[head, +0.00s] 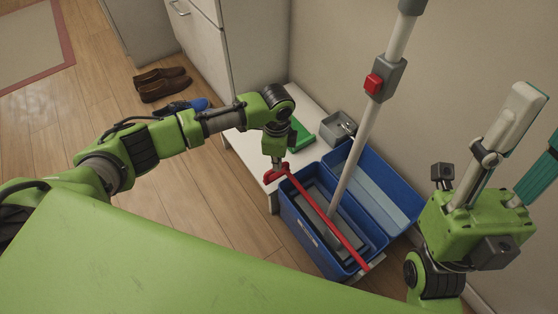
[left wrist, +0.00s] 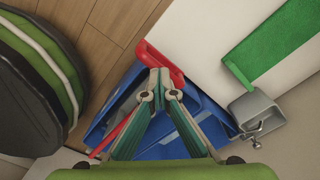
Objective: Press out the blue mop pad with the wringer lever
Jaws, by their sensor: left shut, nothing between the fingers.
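The blue wringer bucket (head: 298,228) stands on the floor with a red lever (head: 330,222) across it. The lever's red end grip (head: 277,173) is at the far left corner and also shows in the left wrist view (left wrist: 150,56). My left gripper (head: 277,160) is shut and empty, its tips at the red grip; contact is unclear. The left wrist view shows its fingertips (left wrist: 160,78) together over the grip. A grey mop pole (head: 362,130) rises from the bucket. I cannot make out the blue pad. My right gripper (head: 522,150) is open at the right, fingers apart.
A white bench (head: 252,147) behind the bucket carries a green item (head: 301,137) and a grey box (head: 338,127). Brown shoes (head: 162,83) lie on the wooden floor. A wall and white cabinet (head: 200,45) bound the back. Open floor lies at the left.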

